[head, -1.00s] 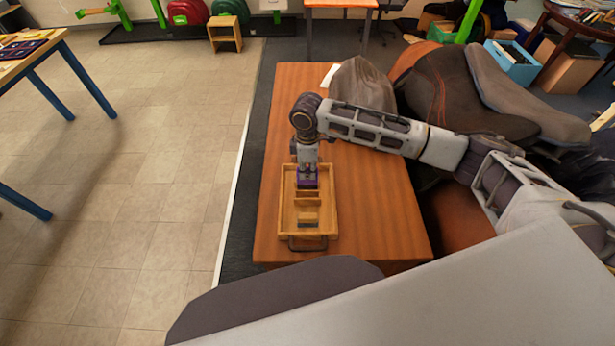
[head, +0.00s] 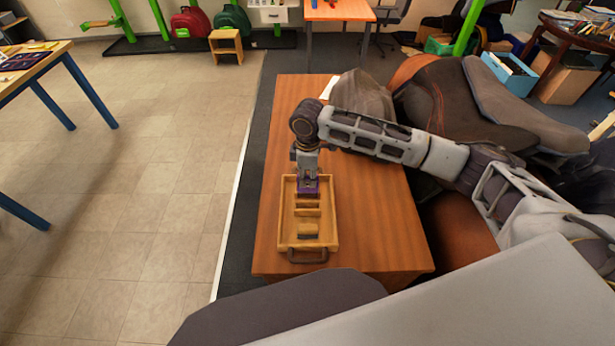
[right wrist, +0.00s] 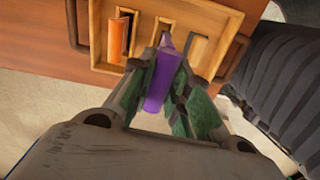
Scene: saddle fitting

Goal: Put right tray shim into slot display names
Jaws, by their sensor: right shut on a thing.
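A purple shim (right wrist: 163,78) is held between the fingers of my right gripper (right wrist: 168,62), which is shut on it. In the head view the right gripper (head: 308,178) points down over the far end of a wooden tray (head: 332,225), with the purple shim (head: 308,188) at its tip. In the right wrist view the tray (right wrist: 225,20) has several slots. An orange shim (right wrist: 118,38) sits in the left one, and the shim's tip is at the middle one. I cannot tell whether the tip is inside the slot or above it. My left gripper is not in view.
The tray lies on a brown table (head: 375,215) and has a dark handle (head: 308,256) at its near end. A grey bag-like thing (head: 360,95) and a dark saddle-like heap (head: 455,100) lie behind and right of my right arm. The table right of the tray is clear.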

